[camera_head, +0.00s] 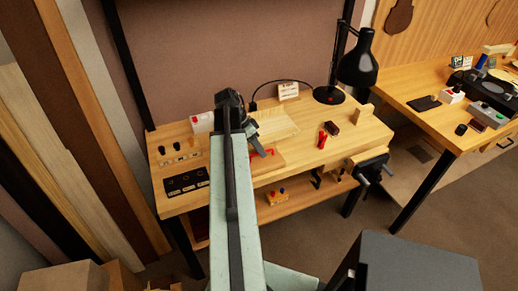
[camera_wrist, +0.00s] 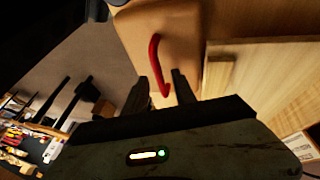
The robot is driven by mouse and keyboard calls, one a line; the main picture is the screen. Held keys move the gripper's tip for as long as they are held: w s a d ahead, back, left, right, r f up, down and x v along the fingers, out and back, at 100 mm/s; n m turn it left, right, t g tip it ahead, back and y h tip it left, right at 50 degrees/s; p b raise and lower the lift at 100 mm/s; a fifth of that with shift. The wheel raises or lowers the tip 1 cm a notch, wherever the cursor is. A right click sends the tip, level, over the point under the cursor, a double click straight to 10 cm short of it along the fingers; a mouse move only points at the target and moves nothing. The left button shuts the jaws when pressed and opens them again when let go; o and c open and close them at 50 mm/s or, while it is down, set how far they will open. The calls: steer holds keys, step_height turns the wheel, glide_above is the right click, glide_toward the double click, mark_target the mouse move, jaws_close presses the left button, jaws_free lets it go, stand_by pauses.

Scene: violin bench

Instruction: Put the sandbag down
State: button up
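The sandbag is a tan, soft-edged block (camera_wrist: 180,25) with a red strap handle (camera_wrist: 154,62). In the wrist view it lies at the top, on the wooden bench. In the head view the tan bag (camera_head: 272,157) sits near the front edge of the bench, partly hidden by my arm. My gripper (camera_wrist: 162,78) is at the near side of the bag, its two fingers apart. The lower end of the red handle shows between the fingers, with a gap visible around it. Whether the fingers touch the bag cannot be told.
The bench (camera_head: 330,150) holds a pale ribbed board (camera_head: 278,124) behind the bag, a black lamp (camera_head: 358,65), a red item (camera_head: 322,138) and a vise (camera_head: 370,168). Black trays (camera_head: 187,181) and knobs are at the left. A second bench (camera_head: 425,85) stands at the right.

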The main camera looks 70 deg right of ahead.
steer(key=shift+w+r+p, duration=0.1)
steer(key=shift+r+p, duration=0.35)
steer(key=d+p+v, duration=0.1)
steer(key=p+v, duration=0.9)
steer(key=v, duration=0.1)
steer(key=shift+a+r, duration=0.15)
steer(key=shift+a, duration=0.35)
steer(key=shift+w, duration=0.1)
